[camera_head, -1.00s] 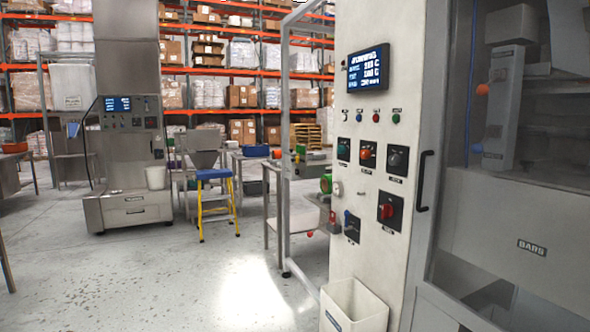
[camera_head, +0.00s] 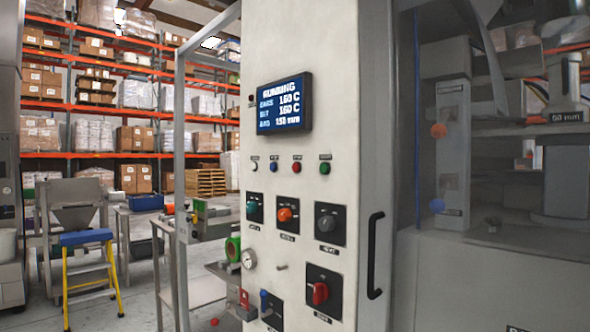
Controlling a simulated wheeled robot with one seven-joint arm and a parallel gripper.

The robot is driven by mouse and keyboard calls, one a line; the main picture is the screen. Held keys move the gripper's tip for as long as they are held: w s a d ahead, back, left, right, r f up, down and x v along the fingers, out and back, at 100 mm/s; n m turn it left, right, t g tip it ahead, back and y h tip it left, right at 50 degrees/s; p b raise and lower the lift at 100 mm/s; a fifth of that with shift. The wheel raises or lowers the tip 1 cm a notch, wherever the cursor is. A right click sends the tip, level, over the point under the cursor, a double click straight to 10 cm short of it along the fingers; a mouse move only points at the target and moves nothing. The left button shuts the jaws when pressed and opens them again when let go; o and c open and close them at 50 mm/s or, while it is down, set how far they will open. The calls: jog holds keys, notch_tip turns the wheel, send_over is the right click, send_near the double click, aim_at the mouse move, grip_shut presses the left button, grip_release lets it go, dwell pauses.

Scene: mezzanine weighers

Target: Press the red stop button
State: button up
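A tall pale control panel (camera_head: 262,80) stands in the middle of the view. A small round red button (camera_head: 297,167) sits in a row below the screen, between a blue button (camera_head: 273,167) and a green button (camera_head: 325,168). A white button (camera_head: 254,166) is at the row's left end. Their labels are too small to read. Lower down, a large red rotary switch (camera_head: 320,293) sits on a black plate. My gripper is not in view, and nothing covers the buttons.
Green, orange and black knobs sit below the button row. A black door handle (camera_head: 375,255) stands out at the panel's right, beside a clear guard. A metal frame post (camera_head: 177,190) and a small side table are at its left. A blue-topped yellow step stool (camera_head: 87,238) stands further left.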

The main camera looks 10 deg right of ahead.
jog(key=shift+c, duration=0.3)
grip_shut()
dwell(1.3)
